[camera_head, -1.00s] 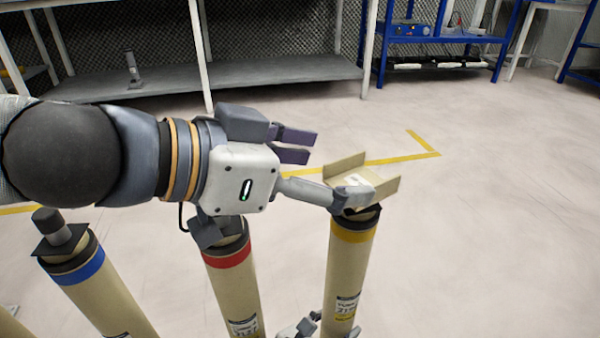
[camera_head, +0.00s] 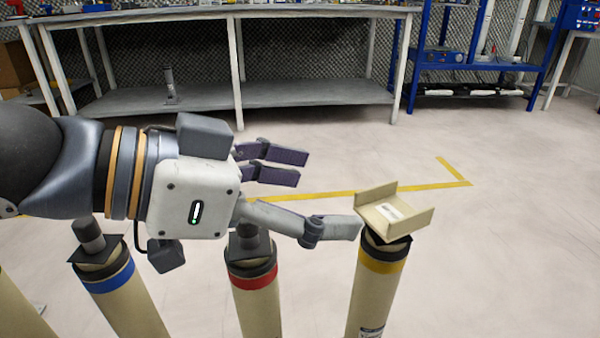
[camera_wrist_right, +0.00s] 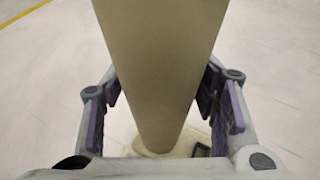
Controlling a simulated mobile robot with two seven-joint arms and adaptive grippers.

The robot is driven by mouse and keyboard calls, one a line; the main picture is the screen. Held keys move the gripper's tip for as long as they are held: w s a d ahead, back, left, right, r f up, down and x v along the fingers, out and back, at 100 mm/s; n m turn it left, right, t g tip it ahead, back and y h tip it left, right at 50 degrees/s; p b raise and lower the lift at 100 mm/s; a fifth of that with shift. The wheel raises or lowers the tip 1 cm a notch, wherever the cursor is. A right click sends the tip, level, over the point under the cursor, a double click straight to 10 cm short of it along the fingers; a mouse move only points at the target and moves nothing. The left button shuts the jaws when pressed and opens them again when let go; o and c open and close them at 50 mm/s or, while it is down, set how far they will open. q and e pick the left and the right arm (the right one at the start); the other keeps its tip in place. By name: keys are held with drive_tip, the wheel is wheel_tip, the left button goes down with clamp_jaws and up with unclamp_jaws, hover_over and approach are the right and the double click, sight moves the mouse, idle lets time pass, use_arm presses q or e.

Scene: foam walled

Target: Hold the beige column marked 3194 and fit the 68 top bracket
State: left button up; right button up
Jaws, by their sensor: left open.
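The beige column (camera_head: 372,300) with a yellow band stands at the right of the head view. Its label is cut off at the lower edge, so the number cannot be read. The beige U-shaped top bracket (camera_head: 412,222) sits on its dark top, turned at an angle. The mark on its white label is too small to read. My left gripper (camera_head: 325,190) is open and empty, left of the bracket, its lower finger close to the bracket's left side.
A red-banded column (camera_head: 258,300) and a blue-banded column (camera_head: 125,300) stand to the left, each with a dark fitting on top. A grey workbench (camera_head: 290,95) and a blue rack (camera_head: 470,90) stand behind. The floor at right is clear.

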drive_tip(key=shift+o, duration=1.4)
